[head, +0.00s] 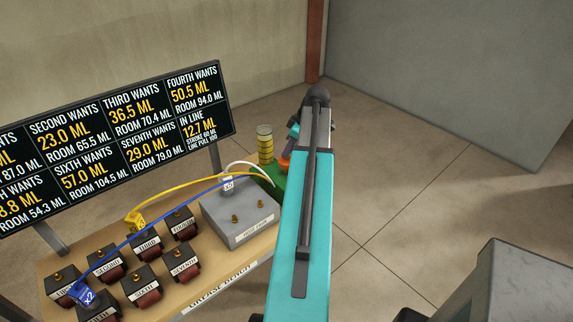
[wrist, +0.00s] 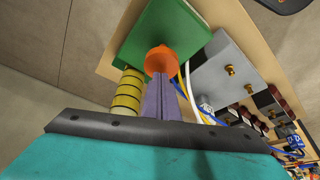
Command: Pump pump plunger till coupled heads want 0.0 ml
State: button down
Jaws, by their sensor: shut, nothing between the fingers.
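The orange pump plunger (wrist: 161,60) stands over the green pump plate (wrist: 180,22); part of it shows beside my arm in the head view (head: 285,160). My gripper (wrist: 167,82) is shut and empty, its purple fingertips at the orange cap; I cannot tell if they touch. The display board (head: 110,145) reads second 23.0, third 36.5, fourth 50.5, sixth 57.0, seventh 29.0 and in line 12.7 ml; first and fifth are partly cut off.
The grey manifold box (head: 240,215) with brass fittings stands on the bench beside the pump, a white hose looping to it. Labelled heads (head: 146,245) fill the bench's left. A yellow banded cylinder (wrist: 127,92) stands beside the plunger.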

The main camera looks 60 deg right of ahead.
aim_at(287, 161)
jog(key=shift+f+b, duration=1.3)
jog(key=shift+f, duration=0.9)
notch_tip(287, 161, up, 8)
jog(key=p, duration=0.4)
jog(key=shift+r, duration=0.1)
